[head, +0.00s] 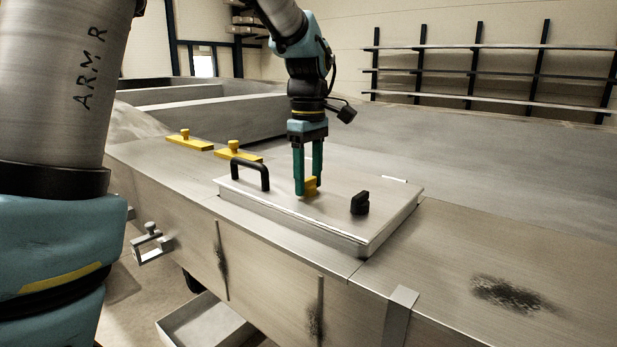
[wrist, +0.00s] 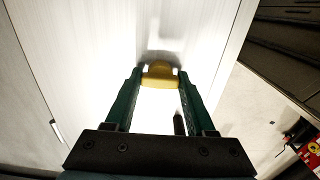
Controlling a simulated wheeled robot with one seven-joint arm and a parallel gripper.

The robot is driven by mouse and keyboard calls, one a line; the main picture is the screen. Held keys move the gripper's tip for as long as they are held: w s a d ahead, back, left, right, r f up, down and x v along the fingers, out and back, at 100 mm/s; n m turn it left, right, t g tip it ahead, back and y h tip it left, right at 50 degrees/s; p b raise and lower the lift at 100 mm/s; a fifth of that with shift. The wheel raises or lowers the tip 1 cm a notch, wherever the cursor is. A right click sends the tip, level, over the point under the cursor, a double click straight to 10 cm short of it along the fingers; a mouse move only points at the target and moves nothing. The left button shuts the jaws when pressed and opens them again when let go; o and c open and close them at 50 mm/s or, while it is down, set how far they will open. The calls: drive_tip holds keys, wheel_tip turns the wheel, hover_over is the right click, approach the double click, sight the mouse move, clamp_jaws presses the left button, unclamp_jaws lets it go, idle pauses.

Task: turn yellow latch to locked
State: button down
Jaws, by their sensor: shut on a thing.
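The yellow latch (head: 311,184) sits on top of a flat metal hatch lid (head: 340,207). My gripper (head: 307,188) points down at it, with its green fingers on either side of the latch, shut on it. In the wrist view the latch (wrist: 160,77) lies between the two fingertips (wrist: 160,80). The fingers hide part of the latch in the head view. I see no markings that tell locked from unlocked.
A black handle (head: 250,172) stands left of the latch on the lid, and a black knob (head: 360,203) to the right. Two yellow pieces (head: 189,141) (head: 238,152) lie on the deck at the back left. A clamp (head: 150,243) hangs at the front left edge.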

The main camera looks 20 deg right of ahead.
sight(308, 179)
drive_tip(key=shift+c, duration=1.2)
unclamp_jaws()
wheel_tip(308, 179, up, 11)
drive_tip(key=b, duration=0.1)
drive_tip(key=shift+b, duration=0.35)
drive_tip(key=shift+f, duration=0.15)
